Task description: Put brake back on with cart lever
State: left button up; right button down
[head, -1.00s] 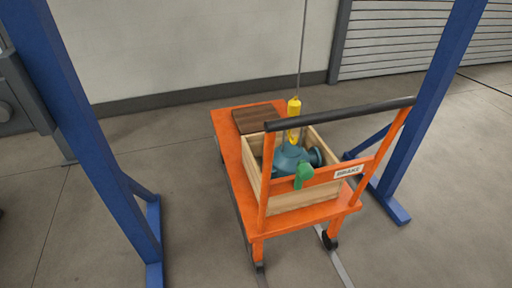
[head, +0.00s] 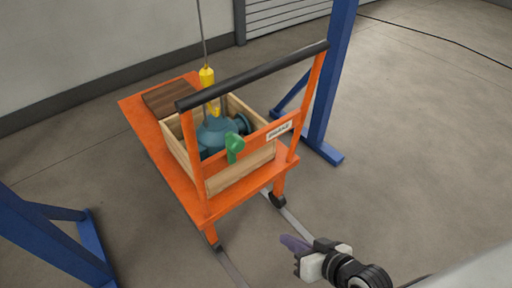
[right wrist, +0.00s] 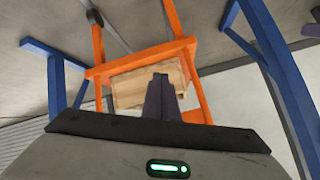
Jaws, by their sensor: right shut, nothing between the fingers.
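The orange cart (head: 180,180) stands on the floor, with a black push bar (head: 255,75) on its near end. A green lever (head: 234,146) is on the crossbar, left of a white label (head: 279,130) whose text is too blurred to read now. My right gripper (head: 285,242) is low at the near right of the cart, apart from it and from the lever. Its purple fingers are shut and empty. In the right wrist view, the fingers (right wrist: 162,98) point toward the cart's orange frame; the lever cannot be made out there. My left gripper is out of view.
A wooden crate (head: 240,177) on the cart holds a teal pump (head: 215,132), below a yellow hoist hook (head: 207,77). Blue gantry posts (head: 330,85) flank the cart. Floor rails run underneath. The floor at right is clear.

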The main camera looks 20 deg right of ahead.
aim_at(235, 152)
jog(key=w+d+r+m+t+y+b, duration=0.1)
jog(key=w+d+r+m+b, duration=0.1)
jog(key=r, duration=0.4)
jog(key=w+d+r+m+t+y+b, duration=0.2)
jog(key=w+r+m+b, duration=0.1)
jog(key=w+r, duration=0.3)
jog(key=w+d+r+m+t+y+b, duration=0.2)
jog(key=w+r+m+b, duration=0.1)
jog(key=r, duration=0.3)
jog(key=shift+w+d+r+m, duration=0.3)
jog(key=shift+w+m, duration=0.1)
jog(key=shift+w, duration=0.25)
jog(key=shift+w, duration=0.1)
jog(key=w+a+f+p, duration=0.1)
jog(key=w+a+p, duration=0.1)
jog(key=w+a, duration=0.5)
jog(key=shift+a, duration=1.05)
jog(key=shift+w, duration=0.1)
